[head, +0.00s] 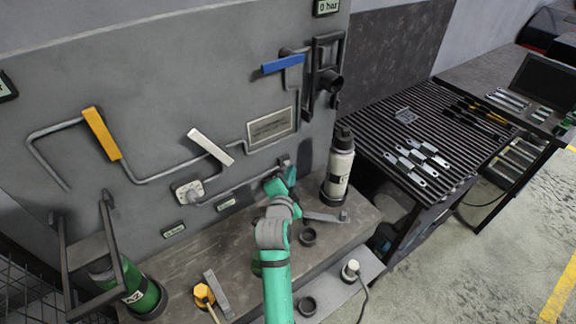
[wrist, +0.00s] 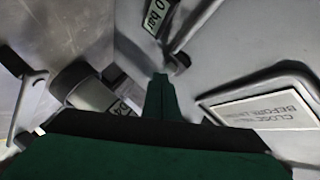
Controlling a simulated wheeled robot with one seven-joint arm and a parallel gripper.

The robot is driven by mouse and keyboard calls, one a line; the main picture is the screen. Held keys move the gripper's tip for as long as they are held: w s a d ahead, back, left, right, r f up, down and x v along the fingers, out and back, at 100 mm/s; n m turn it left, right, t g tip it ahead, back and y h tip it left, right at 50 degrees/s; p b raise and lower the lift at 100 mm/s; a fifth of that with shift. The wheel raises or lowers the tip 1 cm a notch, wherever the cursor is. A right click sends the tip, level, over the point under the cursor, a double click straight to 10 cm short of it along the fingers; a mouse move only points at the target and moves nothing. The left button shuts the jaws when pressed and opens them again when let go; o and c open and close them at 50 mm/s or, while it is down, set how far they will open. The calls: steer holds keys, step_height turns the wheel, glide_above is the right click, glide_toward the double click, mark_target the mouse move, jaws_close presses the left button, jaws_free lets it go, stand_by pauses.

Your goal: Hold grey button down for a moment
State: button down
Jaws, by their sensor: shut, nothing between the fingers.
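My gripper (head: 287,176) is shut and empty, close to the grey wall panel. In the wrist view its dark green fingers (wrist: 160,92) point up toward the panel. A small grey fitting (head: 284,160) on the panel sits just behind the fingertips in the head view. A small dark block (wrist: 179,63) shows just beyond the fingertips in the wrist view. I cannot tell whether either is the grey button, or whether the fingers touch anything. My gripper and arm hide part of the panel's lower right.
A metal placard (head: 270,128) is above my gripper. A white bottle (head: 339,168) stands close on its right. Yellow (head: 101,134), white (head: 210,147) and blue (head: 283,65) levers stick out from the panel. A green cylinder (head: 146,298) is at the lower left.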

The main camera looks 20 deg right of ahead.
steer(key=shift+w, duration=0.55)
stand_by(0.5)
steer(key=shift+a, duration=0.2)
stand_by(0.3)
steer(key=shift+s+d, duration=0.15)
stand_by(0.6)
steer(key=shift+s+d, duration=0.35)
steer(key=shift+s, duration=0.35)
steer(key=shift+s, duration=0.1)
